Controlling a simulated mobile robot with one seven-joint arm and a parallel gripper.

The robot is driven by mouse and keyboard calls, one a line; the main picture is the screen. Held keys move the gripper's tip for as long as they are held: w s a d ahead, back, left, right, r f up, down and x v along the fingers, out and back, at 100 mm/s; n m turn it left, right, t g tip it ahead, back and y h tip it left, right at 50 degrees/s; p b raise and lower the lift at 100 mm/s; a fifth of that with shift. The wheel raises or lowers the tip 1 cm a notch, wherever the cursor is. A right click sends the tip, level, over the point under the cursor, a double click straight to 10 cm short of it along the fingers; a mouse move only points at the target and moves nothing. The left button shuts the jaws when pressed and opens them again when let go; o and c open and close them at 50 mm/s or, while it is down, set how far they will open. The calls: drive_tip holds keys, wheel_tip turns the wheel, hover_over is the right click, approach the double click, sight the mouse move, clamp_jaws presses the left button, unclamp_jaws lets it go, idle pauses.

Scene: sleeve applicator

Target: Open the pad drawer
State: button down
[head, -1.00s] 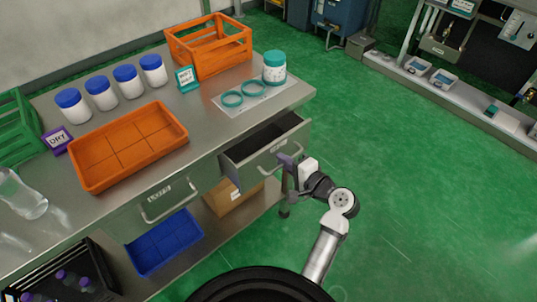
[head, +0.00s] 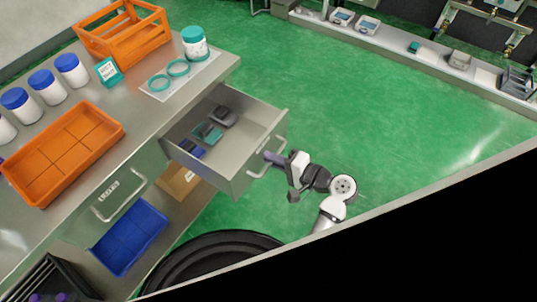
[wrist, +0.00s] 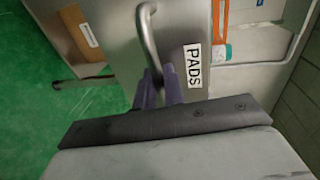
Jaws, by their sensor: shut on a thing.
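The pad drawer (head: 228,172) is pulled well out from the steel bench. Several dark, teal and blue pads (head: 208,132) lie inside it, towards the bench side. Its front (wrist: 180,30) carries a white label reading PADS in the wrist view. The bar handle (head: 266,158) is on the drawer front, and its curved end (wrist: 147,25) shows in the wrist view. My gripper (head: 270,157) is at the handle, with its purple fingers (wrist: 158,88) closed around the bar. The fingertips partly hide the grip.
A second drawer labelled LOTS (head: 110,200) is shut, left of the open one. A blue tray (head: 130,238) and a cardboard box (head: 178,183) sit on the shelf below. An orange tray (head: 118,132) and an orange crate (head: 165,30) stand on top. Green floor right of the drawer is clear.

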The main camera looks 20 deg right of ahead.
idle(0.3)
drive_tip(key=c, duration=1.8)
unclamp_jaws()
drive_tip(key=shift+c, duration=0.2)
drive_tip(key=p+v, duration=0.2)
drive_tip(key=v, duration=1.2)
drive_tip(key=shift+w, duration=0.1)
